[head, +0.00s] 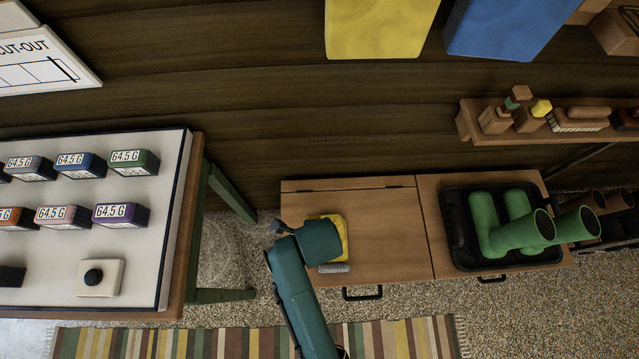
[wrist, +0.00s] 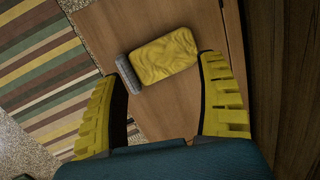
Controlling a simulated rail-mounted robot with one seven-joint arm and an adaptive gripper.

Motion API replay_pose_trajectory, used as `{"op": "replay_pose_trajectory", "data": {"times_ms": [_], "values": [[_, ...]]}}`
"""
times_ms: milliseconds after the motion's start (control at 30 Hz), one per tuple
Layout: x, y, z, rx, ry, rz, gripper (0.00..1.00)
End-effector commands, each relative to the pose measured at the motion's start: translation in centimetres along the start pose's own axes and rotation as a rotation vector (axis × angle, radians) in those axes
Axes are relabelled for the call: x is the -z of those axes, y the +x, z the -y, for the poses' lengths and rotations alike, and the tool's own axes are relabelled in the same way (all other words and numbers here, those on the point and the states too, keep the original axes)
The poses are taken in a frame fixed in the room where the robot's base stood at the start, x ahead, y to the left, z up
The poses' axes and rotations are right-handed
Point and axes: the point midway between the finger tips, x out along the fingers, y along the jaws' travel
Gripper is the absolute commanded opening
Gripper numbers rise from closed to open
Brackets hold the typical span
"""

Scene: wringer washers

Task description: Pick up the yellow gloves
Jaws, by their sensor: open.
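The yellow gloves (wrist: 163,58) lie as a crumpled yellow bundle with a ribbed grey cuff on the left in the wrist view. They rest on a wooden bench top (head: 385,250). In the head view the gloves (head: 343,238) are partly hidden behind my teal wrist. My gripper (wrist: 164,75) is open and empty, with its yellow ridged fingers to either side of the bundle in the wrist view. The bundle appears beyond the fingertips, and I see no contact. In the head view the fingers are hidden beneath the wrist.
A black tray (head: 459,250) with green boots (head: 525,232) stands on the bench's right part. A panel of labelled blocks (head: 120,245) is at left. A shelf (head: 466,122) with brushes is on the wall. A striped rug (head: 200,342) lies on the floor. The bench right of the gloves is clear.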

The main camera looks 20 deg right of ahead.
Motion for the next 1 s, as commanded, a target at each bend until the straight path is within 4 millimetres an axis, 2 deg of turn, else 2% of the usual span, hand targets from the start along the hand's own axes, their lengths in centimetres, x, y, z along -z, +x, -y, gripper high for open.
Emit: {"op": "replay_pose_trajectory", "data": {"times_ms": [33, 100, 200, 267, 600, 700, 867, 1000], "values": [[1.1, 1.8, -2.5, -0.081, 0.098, -0.041, 0.73], [2.1, 3.2, -5.0, -0.158, 0.213, -0.092, 0.73], [2.9, 4.3, -6.8, -0.208, 0.294, -0.133, 0.73], [3.1, 5.3, -7.3, -0.215, 0.307, -0.139, 0.73], [3.9, 13.2, -9.0, -0.211, 0.306, -0.137, 0.73], [4.0, 14.5, -9.2, -0.210, 0.305, -0.136, 0.73], [4.3, 15.6, -9.5, -0.208, 0.306, -0.135, 0.73], [5.3, 18.0, -9.9, -0.209, 0.308, -0.135, 0.73]]}}
